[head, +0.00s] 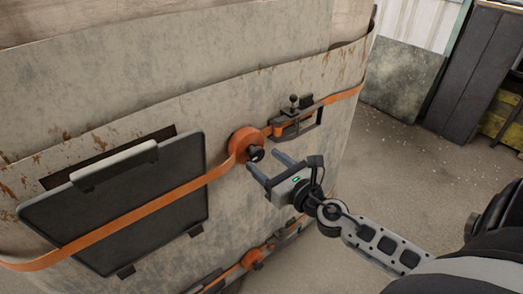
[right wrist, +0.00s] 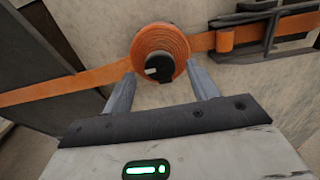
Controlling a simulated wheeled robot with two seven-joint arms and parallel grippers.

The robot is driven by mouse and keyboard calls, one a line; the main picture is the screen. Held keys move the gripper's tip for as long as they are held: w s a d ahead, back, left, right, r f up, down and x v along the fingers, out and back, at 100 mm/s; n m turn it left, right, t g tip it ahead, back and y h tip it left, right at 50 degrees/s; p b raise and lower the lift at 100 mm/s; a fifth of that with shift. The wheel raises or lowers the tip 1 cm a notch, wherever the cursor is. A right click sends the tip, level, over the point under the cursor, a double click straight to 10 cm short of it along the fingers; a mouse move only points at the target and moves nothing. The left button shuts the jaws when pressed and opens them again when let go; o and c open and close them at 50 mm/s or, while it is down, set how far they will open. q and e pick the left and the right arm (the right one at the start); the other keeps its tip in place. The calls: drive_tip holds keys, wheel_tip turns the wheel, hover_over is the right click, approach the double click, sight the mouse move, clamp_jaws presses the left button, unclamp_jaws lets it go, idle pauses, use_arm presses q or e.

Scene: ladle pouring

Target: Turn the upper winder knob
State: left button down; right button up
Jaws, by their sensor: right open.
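The upper winder is an orange strap roll (head: 240,143) on the side of a large grey, rust-stained container (head: 230,85). Its black knob (head: 256,153) sticks out from the middle of the roll. In the right wrist view the knob (right wrist: 158,69) shows a pale mark and sits in front of the orange roll (right wrist: 161,42). My right gripper (head: 263,162) is open, its two fingers pointing at the winder from the lower right. In the wrist view its fingertips (right wrist: 162,70) lie left and right of the knob; whether they touch it I cannot tell. My left gripper is not in view.
A black buckle frame (head: 298,122) sits on the orange strap right of the winder. A dark panel (head: 120,200) lies under the strap at left. A lower orange winder (head: 251,259) shows below. The concrete floor (head: 400,160) at right is open, with dark boards (head: 475,75) beyond.

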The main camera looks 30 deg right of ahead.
sight(251, 149)
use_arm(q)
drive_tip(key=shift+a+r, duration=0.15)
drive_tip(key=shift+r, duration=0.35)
use_arm(e)
drive_tip(key=shift+w+a, duration=0.15)
drive_tip(key=shift+w, duration=1.1)
drive_tip(key=c, duration=1)
drive_tip(key=shift+m, duration=0.3)
